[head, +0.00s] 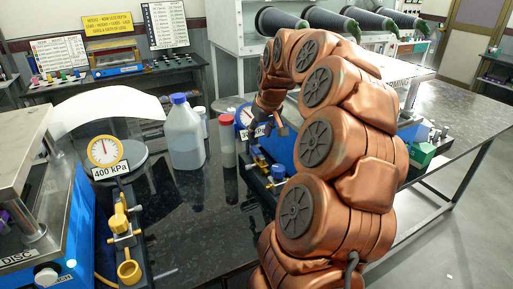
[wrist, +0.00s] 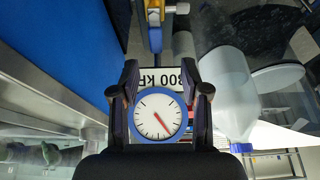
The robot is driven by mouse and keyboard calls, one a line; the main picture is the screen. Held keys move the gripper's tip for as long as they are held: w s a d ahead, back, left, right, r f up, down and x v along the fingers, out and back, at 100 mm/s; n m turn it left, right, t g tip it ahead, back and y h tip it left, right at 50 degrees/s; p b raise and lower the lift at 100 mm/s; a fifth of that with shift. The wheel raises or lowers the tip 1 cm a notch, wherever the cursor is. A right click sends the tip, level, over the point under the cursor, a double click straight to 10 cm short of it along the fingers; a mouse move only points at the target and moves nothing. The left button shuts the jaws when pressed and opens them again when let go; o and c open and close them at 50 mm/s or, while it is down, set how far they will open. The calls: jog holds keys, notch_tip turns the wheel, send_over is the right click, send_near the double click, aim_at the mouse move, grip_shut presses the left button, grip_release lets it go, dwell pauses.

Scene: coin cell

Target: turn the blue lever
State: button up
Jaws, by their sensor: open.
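A blue lever (wrist: 155,38) shows past the fingertips in the wrist view, near a yellow part. In the head view small blue parts (head: 278,172) sit on the valve fitting beside my arm, but I cannot tell which one is the lever. My gripper (wrist: 166,85) is open and empty. Its fingers frame a blue-rimmed gauge (wrist: 158,117) with an upside-down "800 kPa" label, apparently beyond them. In the head view my gripper (head: 279,125) is above the fitting and in front of the blue-rimmed gauge (head: 245,115), with its label partly hidden.
A yellow-rimmed gauge (head: 104,151) marked 400 kPa stands over a yellow valve fitting (head: 119,222) at left. A blue-capped bottle (head: 184,135) and a red-capped tube (head: 227,135) stand left of my gripper. The dark bench is clear between the two fittings.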

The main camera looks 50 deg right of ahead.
aim_at(256, 149)
jog(key=x, duration=0.2)
jog(key=p+x, duration=0.1)
jog(key=x, duration=0.2)
jog(key=p+x, duration=0.1)
jog(key=x, duration=0.1)
jog(key=shift+w+d+f, duration=0.1)
jog(key=shift+d+f, duration=0.25)
jog(key=shift+d, duration=0.05)
jog(key=shift+c, duration=0.3)
grip_shut()
jog(key=shift+a, duration=0.1)
